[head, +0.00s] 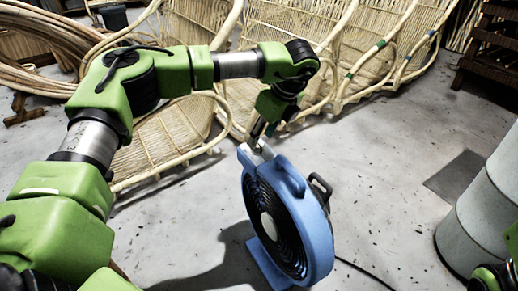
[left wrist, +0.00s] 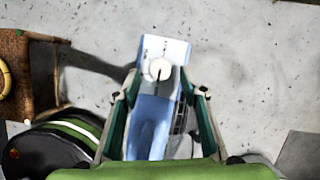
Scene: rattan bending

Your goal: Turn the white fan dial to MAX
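The blue fan (head: 318,228) stands on the floor in the middle of the head view, its dark round grille facing left. Its white dial (left wrist: 159,69) sits on a pale panel at the end of the blue housing (left wrist: 149,128) in the left wrist view. A dark pointer line runs nearly straight up and down on the dial; the panel markings are too small to read. My left gripper (head: 258,139) is above the fan's top. In the wrist view its fingers are open on either side of the housing, and the dial shows between and slightly beyond the tips (left wrist: 160,84).
Rattan chair frames (head: 170,140) lie behind the fan. A grey cylinder (head: 480,222) stands at the right. A black cable (head: 362,272) runs along the floor from the fan. In the wrist view a wooden stool (left wrist: 28,75) is at the left.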

